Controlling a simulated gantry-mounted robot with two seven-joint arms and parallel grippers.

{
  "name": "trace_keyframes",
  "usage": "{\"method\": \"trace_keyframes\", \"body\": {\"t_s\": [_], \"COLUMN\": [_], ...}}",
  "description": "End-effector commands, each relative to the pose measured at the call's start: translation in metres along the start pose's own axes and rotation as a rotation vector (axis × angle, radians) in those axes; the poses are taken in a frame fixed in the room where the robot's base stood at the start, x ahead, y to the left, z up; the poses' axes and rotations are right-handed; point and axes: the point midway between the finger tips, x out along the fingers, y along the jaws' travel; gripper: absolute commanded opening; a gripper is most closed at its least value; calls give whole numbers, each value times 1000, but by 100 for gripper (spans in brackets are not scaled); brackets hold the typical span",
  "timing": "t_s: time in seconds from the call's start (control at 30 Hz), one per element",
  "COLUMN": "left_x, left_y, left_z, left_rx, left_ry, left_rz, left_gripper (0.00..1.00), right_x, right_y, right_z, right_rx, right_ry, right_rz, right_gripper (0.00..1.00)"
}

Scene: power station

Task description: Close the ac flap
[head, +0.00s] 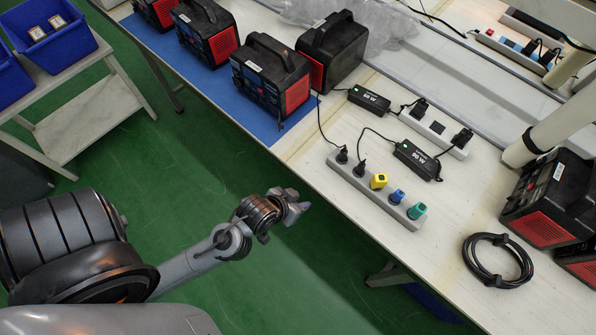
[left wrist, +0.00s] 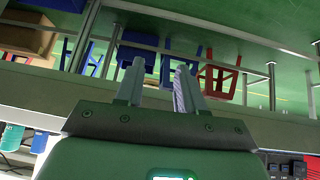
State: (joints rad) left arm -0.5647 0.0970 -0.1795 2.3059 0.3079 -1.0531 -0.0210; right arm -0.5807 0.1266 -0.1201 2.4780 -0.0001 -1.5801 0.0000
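Several black power stations with red side panels stand on the table; one with a front panel of sockets (head: 268,80) is on the blue mat, with another (head: 335,48) beside it. One more (head: 550,195) stands at the right edge. I cannot make out an AC flap on any of them. My left gripper (head: 300,206) is in front of the table's near edge, apart from the power stations. In the left wrist view its two fingers (left wrist: 158,90) are spread with nothing between them. My right gripper is not in view.
A power strip (head: 372,190) with coloured plugs, black adapters (head: 417,160) and a coiled cable (head: 497,262) lie on the table. A blue mat (head: 262,125) lies under the left power stations. Blue bins (head: 50,50) stand on a shelf at left. Green floor (head: 200,165) is open.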

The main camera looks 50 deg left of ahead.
Motion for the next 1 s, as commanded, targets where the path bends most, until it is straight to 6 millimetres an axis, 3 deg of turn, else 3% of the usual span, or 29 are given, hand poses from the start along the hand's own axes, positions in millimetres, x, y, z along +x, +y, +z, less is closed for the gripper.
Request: {"method": "trace_keyframes", "body": {"t_s": [0.1, 0.43, 0.83, 1.0], "left_x": [13, 20, 20, 22], "left_y": [0, 2, 2, -5], "left_z": [14, 26, 24, 4], "left_rx": [2, 1, -5, -44], "left_ry": [-14, -31, -23, 92], "left_rz": [1, 3, 3, -16], "left_gripper": [38, 38, 38, 38], "right_x": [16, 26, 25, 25], "right_y": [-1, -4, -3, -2], "right_z": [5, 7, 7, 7], "right_rx": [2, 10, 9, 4], "right_ry": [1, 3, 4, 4], "right_rz": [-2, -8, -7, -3], "right_gripper": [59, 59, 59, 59]}}
